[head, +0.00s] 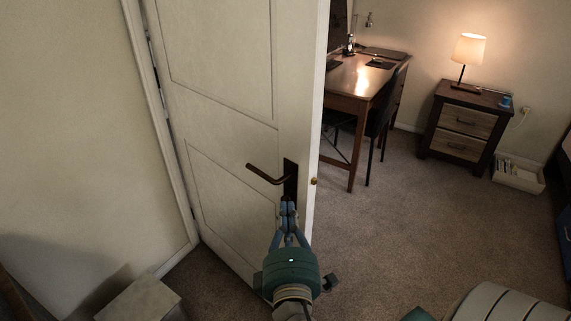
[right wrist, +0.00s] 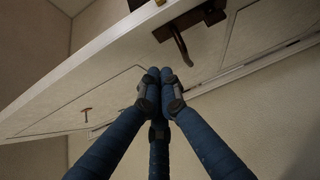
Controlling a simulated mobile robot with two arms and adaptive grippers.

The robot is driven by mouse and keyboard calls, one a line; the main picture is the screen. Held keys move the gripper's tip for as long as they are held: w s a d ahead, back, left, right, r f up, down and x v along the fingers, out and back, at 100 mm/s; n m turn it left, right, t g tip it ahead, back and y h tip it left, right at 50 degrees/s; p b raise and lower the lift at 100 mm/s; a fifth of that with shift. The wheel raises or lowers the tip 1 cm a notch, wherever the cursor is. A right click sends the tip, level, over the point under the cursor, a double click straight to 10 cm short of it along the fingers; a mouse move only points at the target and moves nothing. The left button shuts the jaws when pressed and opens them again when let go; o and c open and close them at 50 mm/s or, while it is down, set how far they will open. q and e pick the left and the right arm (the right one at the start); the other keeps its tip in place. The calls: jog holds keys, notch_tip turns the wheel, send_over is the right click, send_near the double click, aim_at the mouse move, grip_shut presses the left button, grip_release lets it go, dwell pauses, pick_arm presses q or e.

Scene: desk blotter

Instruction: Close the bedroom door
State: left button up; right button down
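The white panelled bedroom door (head: 225,130) stands open, hinged at its left side against the frame (head: 150,90). Its dark lever handle (head: 266,174) sits on a dark plate near the free edge, with a small brass latch (head: 314,181) on that edge. My right gripper (head: 288,208) is in front of the door just below the handle plate, its fingers drawn together with nothing visible between them. In the right wrist view its fingertips (right wrist: 160,78) are close to the door face, below the handle (right wrist: 181,45); I cannot tell whether they touch. My left gripper is not seen.
Beyond the door are a wooden desk (head: 345,82) with a dark chair (head: 378,118), a nightstand (head: 464,128) with a lit lamp (head: 468,50), and a low white box (head: 518,176). A pale box (head: 140,299) stands at lower left. The carpet (head: 400,220) right of the door is clear.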

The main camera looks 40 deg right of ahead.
jog(key=p, duration=0.3)
send_near(296, 164)
jog(key=w+a, duration=0.1)
jog(key=w, duration=0.3)
jog(key=shift+w+d+p, duration=0.15)
jog(key=shift+d+p, duration=0.5)
jog(key=shift+d, duration=1.2)
